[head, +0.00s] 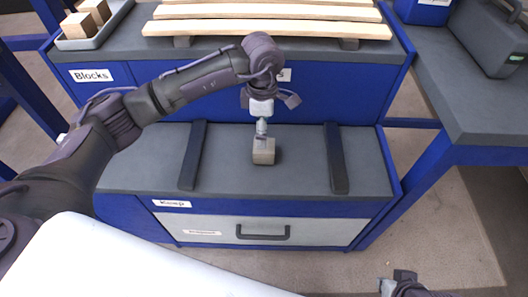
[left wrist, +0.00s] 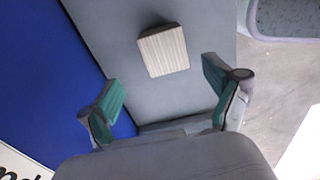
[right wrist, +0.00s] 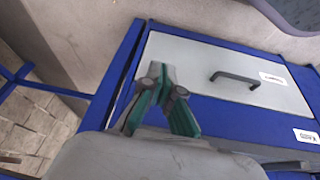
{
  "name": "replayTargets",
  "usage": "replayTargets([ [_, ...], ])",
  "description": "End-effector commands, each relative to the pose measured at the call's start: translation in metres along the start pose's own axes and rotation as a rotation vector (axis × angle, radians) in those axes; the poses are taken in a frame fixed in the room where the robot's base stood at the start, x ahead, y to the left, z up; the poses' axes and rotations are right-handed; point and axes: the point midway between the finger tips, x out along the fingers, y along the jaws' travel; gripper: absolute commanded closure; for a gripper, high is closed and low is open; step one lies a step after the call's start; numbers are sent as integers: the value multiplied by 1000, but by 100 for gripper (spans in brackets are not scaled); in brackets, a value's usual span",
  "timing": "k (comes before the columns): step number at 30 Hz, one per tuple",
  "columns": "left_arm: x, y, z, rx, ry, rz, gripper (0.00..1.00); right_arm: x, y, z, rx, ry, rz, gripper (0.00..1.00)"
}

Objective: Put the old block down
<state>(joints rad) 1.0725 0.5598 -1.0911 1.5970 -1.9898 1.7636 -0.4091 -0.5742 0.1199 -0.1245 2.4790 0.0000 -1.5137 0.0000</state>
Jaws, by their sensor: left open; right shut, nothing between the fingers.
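The old block (head: 264,151), a small greyish wooden cube, sits on the grey lower shelf top (head: 300,165) between two dark strips. My left gripper (head: 262,127) is directly above it, pointing down. In the left wrist view, the block (left wrist: 163,51) shows striped grain and lies ahead of the open fingers (left wrist: 162,84), apart from both. My right gripper (head: 400,286) is at the bottom right of the head view, partly cut off. In the right wrist view, its fingers (right wrist: 160,78) are shut and empty, with the drawer front beyond.
Dark strips (head: 193,155) (head: 336,158) flank the block. Below is a pale drawer (head: 320,232) with a dark handle, under a "Keep" label (head: 171,204). Behind are wooden slats (head: 265,29) and a tray (head: 112,28) of blocks. A grey case (head: 490,38) stands on the right table.

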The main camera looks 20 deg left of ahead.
Motion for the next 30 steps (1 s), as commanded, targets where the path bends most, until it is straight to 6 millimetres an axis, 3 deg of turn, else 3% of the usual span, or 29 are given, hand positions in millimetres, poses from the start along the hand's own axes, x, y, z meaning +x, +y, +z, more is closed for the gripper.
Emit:
replayTargets([
  [8, 23, -2, 0, 2, 0, -1, 10, 4, -3, -22, -3, 104, -5, 100],
  [18, 64, -8, 0, 0, 0, -1, 10, 4, -9, -71, -10, 344, -19, 100],
  [27, 67, -8, 0, 1, -1, 1, 10, 2, -10, -77, -10, 370, -20, 100],
  [30, 67, -8, 0, 1, -1, 1, 27, 2, -10, -76, -10, 370, -20, 100],
])
